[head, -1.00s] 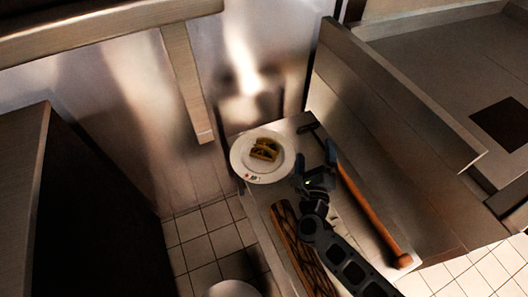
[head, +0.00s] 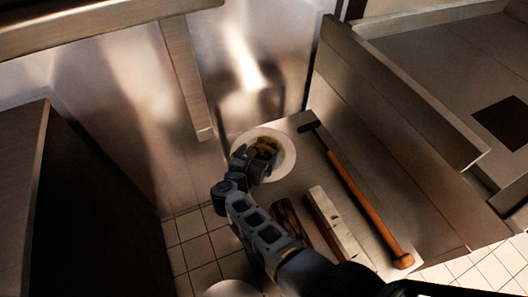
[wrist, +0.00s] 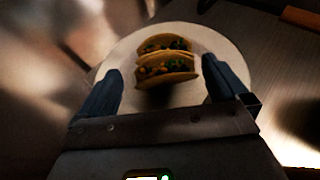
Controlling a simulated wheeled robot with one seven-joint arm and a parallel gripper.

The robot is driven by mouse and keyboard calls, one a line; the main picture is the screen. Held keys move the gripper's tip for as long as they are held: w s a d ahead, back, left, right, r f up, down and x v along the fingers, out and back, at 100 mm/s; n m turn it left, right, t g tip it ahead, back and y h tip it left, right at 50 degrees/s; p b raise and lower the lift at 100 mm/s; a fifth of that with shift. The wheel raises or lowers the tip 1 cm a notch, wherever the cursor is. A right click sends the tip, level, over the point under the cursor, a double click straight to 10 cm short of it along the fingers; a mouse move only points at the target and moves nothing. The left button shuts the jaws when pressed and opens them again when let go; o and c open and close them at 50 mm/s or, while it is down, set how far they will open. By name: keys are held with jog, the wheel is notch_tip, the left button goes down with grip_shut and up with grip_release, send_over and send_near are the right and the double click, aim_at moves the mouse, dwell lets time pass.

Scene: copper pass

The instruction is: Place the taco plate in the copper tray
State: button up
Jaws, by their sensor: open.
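The taco plate (head: 287,156) is a round white plate at the far left end of the narrow steel counter. Two filled tacos (wrist: 165,65) sit on it, and they show clearly in the wrist view. My gripper (head: 256,158) is open over the near left part of the plate in the head view and hides part of it. In the wrist view, its two blue fingers stand apart on either side of the tacos, over the plate. I cannot tell whether they touch the plate. I cannot make out a copper tray in these frames.
A long wooden-handled tool (head: 352,192) with a dark head lies along the counter (head: 300,184). A pale block (head: 333,224) and a dark patterned piece (head: 286,216) lie nearer. A raised steel panel (head: 395,110) borders the right side. Tiled floor (head: 196,240) shows at left.

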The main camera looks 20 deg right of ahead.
aim_at(263, 148)
jog(key=shift+b+x, duration=0.65)
jog(key=shift+x, duration=2)
jog(key=shift+s+d, duration=0.1)
jog(key=shift+d, duration=0.05)
jog(key=c, duration=1.2)
jog(key=shift+r, duration=0.1)
jog(key=shift+c, duration=1.2)
jog(key=shift+r, duration=0.1)
